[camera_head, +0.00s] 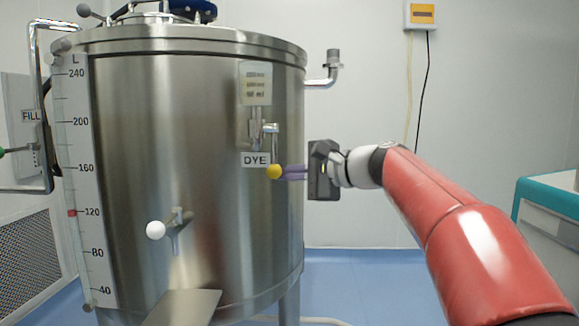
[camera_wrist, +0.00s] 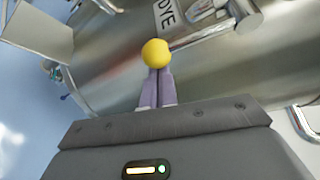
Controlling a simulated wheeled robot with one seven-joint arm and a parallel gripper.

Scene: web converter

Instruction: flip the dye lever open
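The dye lever hangs from a valve on the steel tank, beside the DYE label (camera_head: 255,160), and ends in a yellow knob (camera_head: 274,172). The lever points downward in the head view. My gripper (camera_head: 284,173) is just right of the knob, its purple fingers pointing left. In the wrist view the yellow knob (camera_wrist: 155,53) is right at the tips of the fingers (camera_wrist: 157,74). The fingers lie close together with no clear gap, and the knob does not show between them. Whether the fingertips touch the knob cannot be told.
The steel tank (camera_head: 200,120) stands directly behind the lever. A second lever with a white knob (camera_head: 156,230) is lower left. A FILL valve with a green handle (camera_head: 12,151) is far left. A teal-edged unit (camera_head: 545,200) stands at the right.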

